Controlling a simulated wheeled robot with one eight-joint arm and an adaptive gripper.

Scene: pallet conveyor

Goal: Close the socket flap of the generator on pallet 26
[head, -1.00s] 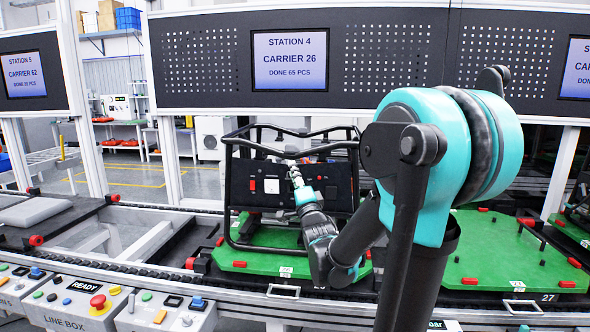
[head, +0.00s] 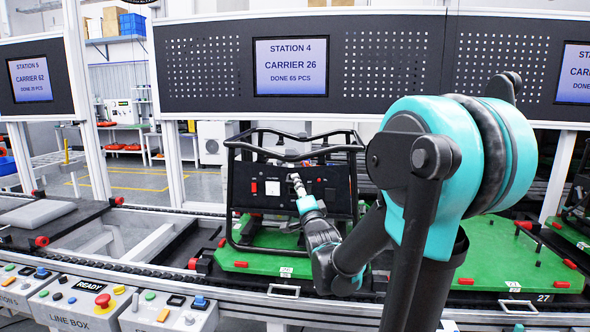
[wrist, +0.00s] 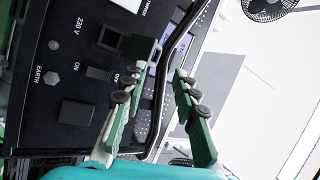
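The generator (head: 327,188), a black tube frame around a dark control panel, stands on a green pallet (head: 240,256) below the screen reading carrier 26. The wrist view shows the panel close up (wrist: 52,75), with a dark square socket opening (wrist: 109,38) beside the "230 V" print. Contact is unclear.
A second green pallet (head: 500,245), marked 27, lies to the right on the conveyor. Control boxes (head: 70,300) line the front edge at left. Screens (head: 291,66) hang above the line. The generator's tube frame surrounds the panel closely.

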